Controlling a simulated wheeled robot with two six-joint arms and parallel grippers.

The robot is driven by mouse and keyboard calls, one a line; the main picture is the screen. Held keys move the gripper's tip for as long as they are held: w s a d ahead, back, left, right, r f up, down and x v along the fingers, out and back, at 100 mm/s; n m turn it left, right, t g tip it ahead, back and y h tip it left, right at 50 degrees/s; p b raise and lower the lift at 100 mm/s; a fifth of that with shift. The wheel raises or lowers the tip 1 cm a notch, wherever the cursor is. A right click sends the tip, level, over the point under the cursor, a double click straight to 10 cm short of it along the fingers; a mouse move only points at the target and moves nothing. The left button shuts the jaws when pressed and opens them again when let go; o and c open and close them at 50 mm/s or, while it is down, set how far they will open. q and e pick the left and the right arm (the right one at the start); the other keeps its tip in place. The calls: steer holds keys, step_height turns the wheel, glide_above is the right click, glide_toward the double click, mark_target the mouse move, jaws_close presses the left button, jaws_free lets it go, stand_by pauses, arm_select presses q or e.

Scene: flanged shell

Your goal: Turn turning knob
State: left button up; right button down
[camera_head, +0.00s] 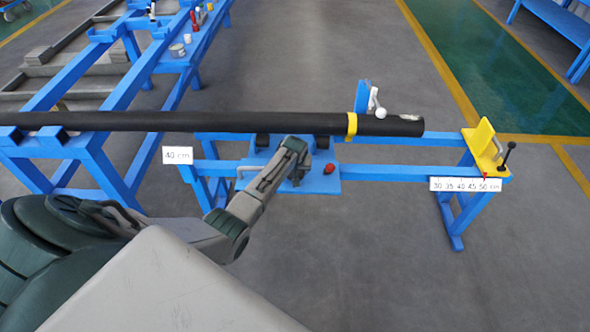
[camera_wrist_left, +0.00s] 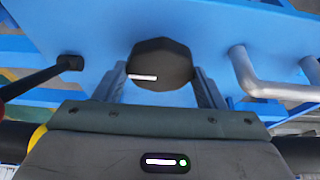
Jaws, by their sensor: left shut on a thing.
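The turning knob (camera_wrist_left: 160,62) is a dark, many-sided knob with a white mark line on a blue plate, seen in the left wrist view. The mark lies close to level, to the left of the knob's middle. My left gripper (camera_wrist_left: 161,84) has one finger on each side of the knob and is shut on it. In the head view my left gripper (camera_head: 300,178) reaches down at the blue stand (camera_head: 250,186), below the pipe; the knob is hidden there. My right gripper is not in view.
A long black pipe (camera_head: 210,122) with a yellow band (camera_head: 351,126) runs just behind my gripper. A red-tipped lever (camera_head: 329,168) is to its right. A bent metal handle (camera_wrist_left: 246,76) stands close right of the knob. A yellow end stop (camera_head: 482,146) is at the far right.

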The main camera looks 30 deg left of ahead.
arm_select(q)
steer(key=o, duration=1)
steer(key=shift+r, duration=0.15)
steer(key=v, duration=1)
steer(key=shift+r, duration=0.3)
steer(key=shift+s, duration=0.1)
